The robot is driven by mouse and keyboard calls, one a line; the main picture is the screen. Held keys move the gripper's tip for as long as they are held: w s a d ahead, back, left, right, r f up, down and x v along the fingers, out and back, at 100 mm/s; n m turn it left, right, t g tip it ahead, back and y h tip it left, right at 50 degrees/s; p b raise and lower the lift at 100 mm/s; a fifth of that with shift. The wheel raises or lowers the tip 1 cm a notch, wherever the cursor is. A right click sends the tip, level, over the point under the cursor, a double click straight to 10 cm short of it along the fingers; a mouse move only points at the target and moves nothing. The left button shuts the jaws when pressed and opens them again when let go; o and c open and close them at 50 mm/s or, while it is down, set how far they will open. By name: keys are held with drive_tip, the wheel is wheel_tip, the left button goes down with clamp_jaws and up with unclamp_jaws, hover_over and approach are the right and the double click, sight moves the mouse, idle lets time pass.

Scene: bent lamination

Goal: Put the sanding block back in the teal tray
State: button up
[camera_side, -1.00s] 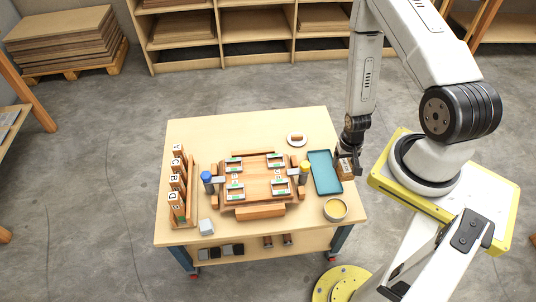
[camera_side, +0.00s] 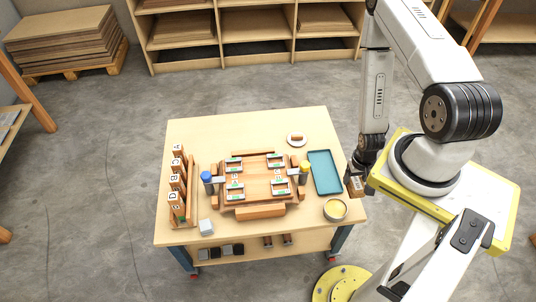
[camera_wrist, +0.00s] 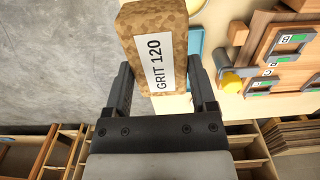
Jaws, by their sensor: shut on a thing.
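The sanding block (camera_wrist: 180,22) is a brown, cork-like block with a white label reading GRIT 120. My gripper (camera_wrist: 161,75) is shut on it, one finger on each side, in the wrist view. In the side view the gripper (camera_side: 358,172) hangs at the table's right edge, with the block (camera_side: 356,187) under it, to the right of the tray and apart from it. The teal tray (camera_side: 325,172) lies flat on the table's right part and looks empty. In the wrist view only a bit of teal (camera_wrist: 195,42) shows behind the block.
A wooden clamping form (camera_side: 258,188) with a blue-topped and a yellow-topped post fills the table's middle. A lettered rack (camera_side: 180,195) stands at the left.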

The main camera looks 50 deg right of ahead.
drive_tip(key=shift+f, duration=0.55)
drive_tip(key=w+d+f, duration=0.2)
drive_tip(key=w, duration=0.1)
drive_tip(key=w+d+f, duration=0.2)
drive_tip(key=w+f, duration=0.1)
drive_tip(key=w, duration=0.1)
drive_tip(key=w+d+f, duration=0.2)
drive_tip(key=w+f, duration=0.1)
drive_tip(key=shift+w, duration=0.4)
drive_tip(key=shift+w+d+f, duration=0.25)
drive_tip(key=shift+w+f, duration=0.25)
drive_tip(key=shift+f, duration=0.2)
drive_tip(key=shift+w+d+f, duration=0.1)
drive_tip(key=shift+w+f, duration=0.1)
drive_tip(key=shift+f, duration=1.6)
